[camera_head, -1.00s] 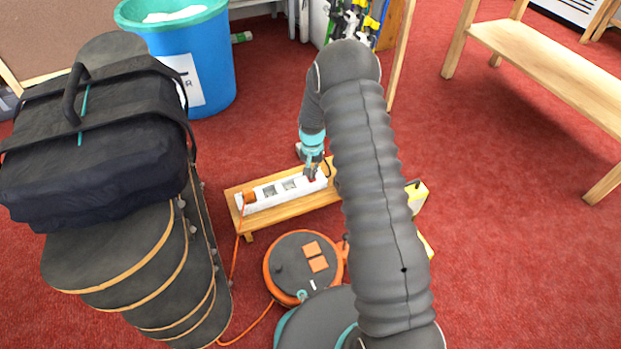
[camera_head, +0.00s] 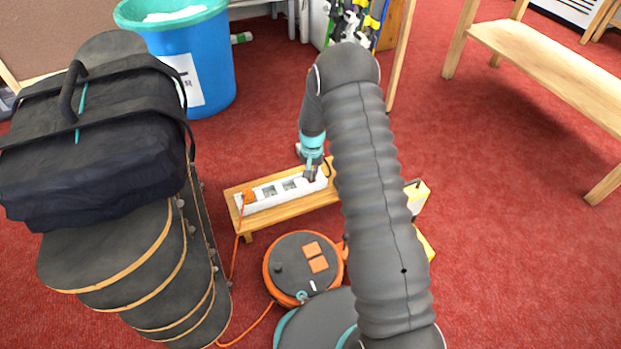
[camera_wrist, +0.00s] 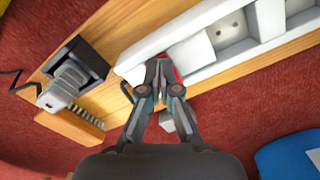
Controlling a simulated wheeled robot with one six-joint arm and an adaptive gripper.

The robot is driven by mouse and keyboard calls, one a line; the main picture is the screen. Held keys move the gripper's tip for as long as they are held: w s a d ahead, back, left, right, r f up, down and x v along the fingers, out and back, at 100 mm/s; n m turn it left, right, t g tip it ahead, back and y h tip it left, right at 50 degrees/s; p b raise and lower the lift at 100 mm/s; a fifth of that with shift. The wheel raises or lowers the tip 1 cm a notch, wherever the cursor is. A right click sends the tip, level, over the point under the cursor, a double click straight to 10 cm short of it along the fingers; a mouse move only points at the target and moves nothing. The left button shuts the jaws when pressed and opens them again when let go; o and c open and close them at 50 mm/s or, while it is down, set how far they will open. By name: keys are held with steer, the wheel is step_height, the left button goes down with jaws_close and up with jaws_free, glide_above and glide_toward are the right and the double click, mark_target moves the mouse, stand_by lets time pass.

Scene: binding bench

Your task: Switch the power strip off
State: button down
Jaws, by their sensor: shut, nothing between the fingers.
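The white power strip (camera_head: 262,200) lies along a low wooden stand, and an orange plug (camera_head: 249,196) sits in its left end. My gripper (camera_head: 311,178) points down at the strip's right end. In the wrist view my gripper (camera_wrist: 162,66) is shut and empty, with its fingertips at the end of the power strip (camera_wrist: 203,77). A bit of red switch (camera_wrist: 178,76) shows just beside and behind the fingertips. The fingers hide most of the switch, so I cannot tell its position or whether they touch it.
The wooden stand (camera_head: 290,212) is low on the red carpet. An orange cable reel (camera_head: 290,262) stands in front of it. A blue bin (camera_head: 215,75) is behind left and a black bag (camera_head: 100,150) at left. A black block with a grey plug (camera_wrist: 72,85) sits beside the strip.

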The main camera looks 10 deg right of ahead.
steer(key=shift+r, duration=0.1)
steer(key=shift+r+p, duration=1.8)
steer(key=shift+r, duration=1.65)
steer(key=s+n+g, duration=0.2)
steer(key=s, duration=0.5)
steer(key=s+r+t+p, duration=0.2)
steer(key=s+r, duration=0.7)
steer(key=r, duration=0.5)
steer(key=s+r+n+t+p, duration=0.1)
steer(key=s+r+t, duration=0.2)
steer(key=s+r, duration=0.7)
steer(key=s+r+t+p, duration=0.2)
steer(key=s+r, duration=0.8)
steer(key=r, duration=0.9)
steer(key=shift+s+r+n+t+p, duration=0.25)
steer(key=shift+r+n+t+p, duration=0.05)
steer(key=shift+n, duration=0.1)
